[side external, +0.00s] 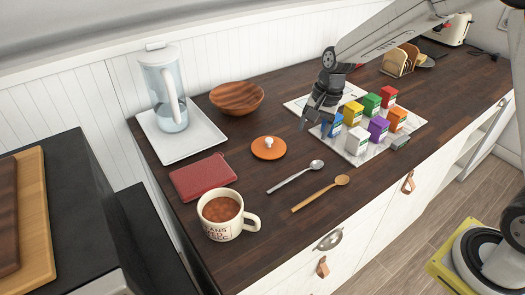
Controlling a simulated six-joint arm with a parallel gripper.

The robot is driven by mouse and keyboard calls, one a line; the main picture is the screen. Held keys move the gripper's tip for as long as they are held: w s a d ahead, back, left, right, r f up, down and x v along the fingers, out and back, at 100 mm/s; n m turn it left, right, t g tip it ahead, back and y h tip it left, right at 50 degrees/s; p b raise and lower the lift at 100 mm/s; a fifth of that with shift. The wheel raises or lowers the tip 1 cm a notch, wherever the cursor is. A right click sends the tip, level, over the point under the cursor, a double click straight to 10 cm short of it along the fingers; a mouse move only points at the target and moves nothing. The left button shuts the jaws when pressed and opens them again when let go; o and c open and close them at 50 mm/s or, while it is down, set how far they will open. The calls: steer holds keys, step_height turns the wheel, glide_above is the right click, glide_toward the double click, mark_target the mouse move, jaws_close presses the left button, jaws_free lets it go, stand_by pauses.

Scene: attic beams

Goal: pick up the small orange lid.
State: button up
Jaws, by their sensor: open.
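The small orange lid (268,148) lies flat on the dark wooden counter, with a pale knob on top. It is in the middle of the side external view, below the wooden bowl. My gripper (316,128) is open, to the right of the lid and apart from it. It points down close to the blue box, and its fingertips partly cover the marble-patterned board. Nothing shows between its fingers.
A metal spoon (295,177) and a wooden spoon (320,194) lie below the lid. A red book (203,177), soup mug (222,214), wooden bowl (237,97) and pitcher (165,92) stand left. Several coloured boxes stand right, including a blue box (332,126).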

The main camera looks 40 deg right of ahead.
mark_target(269, 139)
steer(key=w+a+m+g+y, duration=0.1)
steer(key=w+a+m+y, duration=0.1)
steer(key=w+m, duration=0.6)
steer(key=w, duration=0.2)
steer(key=shift+w+f+y, duration=0.35)
steer(key=shift+f+y, duration=0.05)
steer(key=shift+a, duration=0.1)
steer(key=shift+x, duration=1.3)
steer(key=shift+f, duration=0.1)
steer(key=shift+x, duration=2.5)
steer(key=shift+w, duration=0.15)
jaws_close()
